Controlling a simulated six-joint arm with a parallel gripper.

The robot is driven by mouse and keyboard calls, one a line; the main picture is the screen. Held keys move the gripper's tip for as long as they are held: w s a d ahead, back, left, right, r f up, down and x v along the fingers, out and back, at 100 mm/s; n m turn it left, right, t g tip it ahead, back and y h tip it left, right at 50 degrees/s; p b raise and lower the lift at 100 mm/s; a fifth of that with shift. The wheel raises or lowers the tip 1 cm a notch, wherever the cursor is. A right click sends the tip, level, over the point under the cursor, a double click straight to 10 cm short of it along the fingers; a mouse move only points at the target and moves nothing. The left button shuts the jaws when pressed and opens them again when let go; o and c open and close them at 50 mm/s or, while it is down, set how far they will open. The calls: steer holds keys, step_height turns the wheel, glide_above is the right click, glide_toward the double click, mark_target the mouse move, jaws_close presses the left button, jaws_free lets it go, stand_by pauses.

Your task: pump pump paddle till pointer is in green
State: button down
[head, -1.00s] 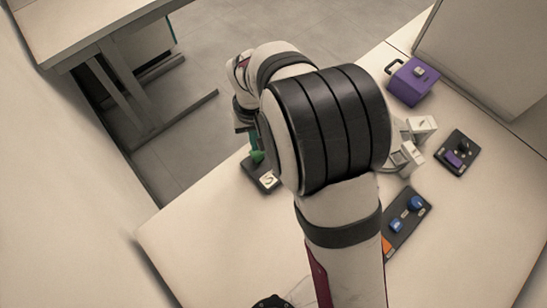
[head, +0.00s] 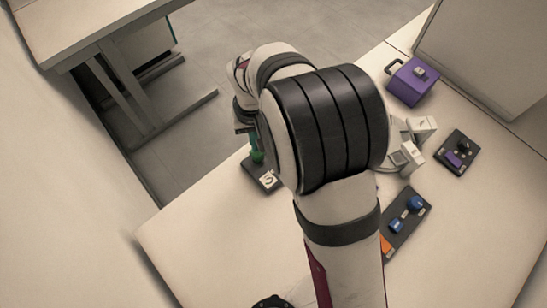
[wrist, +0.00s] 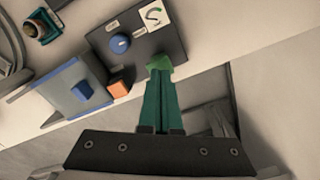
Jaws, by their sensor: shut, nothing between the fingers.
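The bright green paddle (wrist: 162,63) sits at the edge of a dark panel (wrist: 165,40) in the wrist view. A white square with a dark curved mark (wrist: 152,15) lies on the panel. No pointer or green zone can be made out on it. My arm covers much of the head view.
The panel also has a blue knob (wrist: 120,43). A purple box (head: 412,83), a dark control panel (head: 405,225) and a smaller one (head: 458,152) stand right of my arm.

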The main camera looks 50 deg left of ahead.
steer(key=shift+f, duration=1.15)
stand_by(0.4)
steer(key=shift+r, duration=3.5)
